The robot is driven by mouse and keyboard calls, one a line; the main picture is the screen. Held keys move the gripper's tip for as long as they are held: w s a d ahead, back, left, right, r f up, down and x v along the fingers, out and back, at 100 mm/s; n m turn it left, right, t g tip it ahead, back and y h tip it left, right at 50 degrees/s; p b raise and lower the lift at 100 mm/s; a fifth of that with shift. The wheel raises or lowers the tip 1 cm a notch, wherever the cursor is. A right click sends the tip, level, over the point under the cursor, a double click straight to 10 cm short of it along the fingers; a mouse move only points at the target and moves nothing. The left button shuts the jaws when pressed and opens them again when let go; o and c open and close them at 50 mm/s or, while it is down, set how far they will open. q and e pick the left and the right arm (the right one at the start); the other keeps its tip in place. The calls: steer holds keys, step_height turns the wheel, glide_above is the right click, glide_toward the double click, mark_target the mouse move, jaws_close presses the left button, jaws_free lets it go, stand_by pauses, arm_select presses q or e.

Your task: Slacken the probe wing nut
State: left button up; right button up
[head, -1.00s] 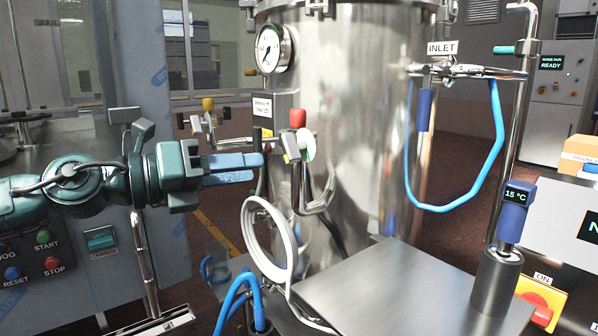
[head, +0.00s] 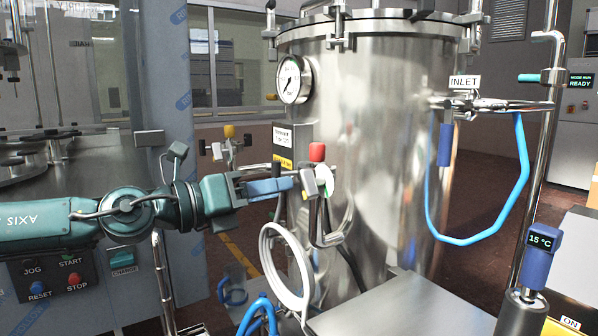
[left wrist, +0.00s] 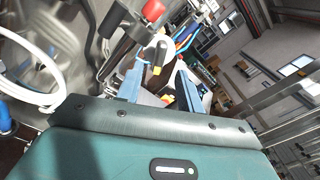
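My left gripper (head: 290,184) is by the tank's front left, just left of a valve with a red knob (head: 317,152) and white disc (head: 325,180). In the left wrist view its blue fingers (left wrist: 160,88) are apart, with the white disc (left wrist: 158,50) beyond them. I cannot tell whether they touch anything. My right gripper is not in view.
The steel tank (head: 385,150) fills the middle, with a gauge (head: 294,79) and an INLET fitting with a blue hose (head: 524,165). A white hose loop (head: 270,265) hangs below my left gripper. A flat metal top (head: 400,308) lies in front.

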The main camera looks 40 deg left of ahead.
mark_target(302, 184)
arm_select(q)
steer(key=shift+p+x, duration=0.7)
steer(key=shift+x, duration=0.25)
steer(key=shift+w+d+r+p, duration=0.15)
steer(key=shift+w+d+p, duration=0.15)
steer(key=shift+w+p, duration=0.4)
steer(key=shift+w+d+r+p, duration=0.2)
steer(key=shift+w+p, duration=0.15)
steer(key=shift+p, duration=0.3)
steer(key=shift+w+d+f+p, duration=0.2)
steer(key=shift+w+p, duration=0.3)
steer(key=shift+p, duration=0.1)
steer(key=shift+w+f, duration=0.15)
steer(key=shift+w, duration=0.05)
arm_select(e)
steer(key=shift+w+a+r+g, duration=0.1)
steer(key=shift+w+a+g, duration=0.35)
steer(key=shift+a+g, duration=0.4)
arm_select(q)
steer(key=shift+c, duration=0.6)
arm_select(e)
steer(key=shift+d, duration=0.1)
arm_select(q)
jaws_close()
